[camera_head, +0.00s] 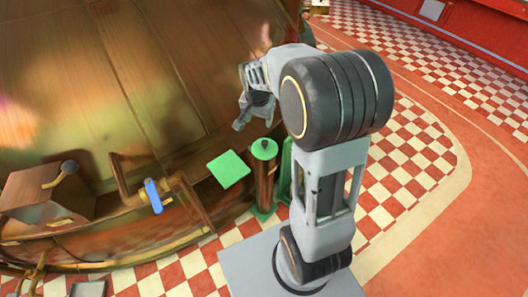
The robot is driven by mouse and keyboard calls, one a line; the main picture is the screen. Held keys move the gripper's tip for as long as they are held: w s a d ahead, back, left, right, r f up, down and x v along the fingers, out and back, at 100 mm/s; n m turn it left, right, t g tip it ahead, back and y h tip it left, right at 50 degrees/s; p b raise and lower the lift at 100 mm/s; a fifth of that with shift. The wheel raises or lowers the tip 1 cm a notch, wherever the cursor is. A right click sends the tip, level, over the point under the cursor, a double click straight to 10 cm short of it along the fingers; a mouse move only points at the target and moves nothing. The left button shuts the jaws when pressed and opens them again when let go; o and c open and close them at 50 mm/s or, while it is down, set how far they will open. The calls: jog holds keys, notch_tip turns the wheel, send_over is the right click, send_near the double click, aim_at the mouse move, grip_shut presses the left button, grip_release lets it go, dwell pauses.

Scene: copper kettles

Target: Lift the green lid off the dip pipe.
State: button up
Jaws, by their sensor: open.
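The round green lid (264,153) sits on top of the upright dip pipe (265,188) and has a small dark knob at its centre. The pipe is brown copper and stands on a green base. My gripper (241,122) is open, above and a little left of the lid in the picture, in front of the large kettle. It appears apart from the lid. The gap between its fingers is hard to make out at this angle.
A flat green square plate (229,168) is just left of the lid. The large copper kettle (110,95) fills the upper left. A blue-handled valve (153,196) sticks out of the pipework on the left. Red and cream checkered floor (415,155) lies open on the right.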

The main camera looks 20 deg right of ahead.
jog(key=w+d+f+m+b, duration=0.1)
jog(key=w+d+f+m, duration=0.25)
jog(key=f, duration=0.45)
jog(key=g, duration=0.1)
send_over(265, 142)
jog(key=f, duration=0.7)
jog(key=shift+s+a, duration=0.2)
jog(key=shift+a, duration=0.15)
jog(key=shift+w+d+f, duration=0.1)
jog(key=shift+f, duration=1)
jog(key=shift+w+d+f, duration=0.1)
jog(key=shift+d+f, duration=0.05)
jog(key=shift+f, duration=0.95)
jog(key=shift+w+d+f, duration=0.1)
jog(key=shift+f, duration=1)
jog(key=c, duration=1.1)
jog(key=shift+r, duration=0.15)
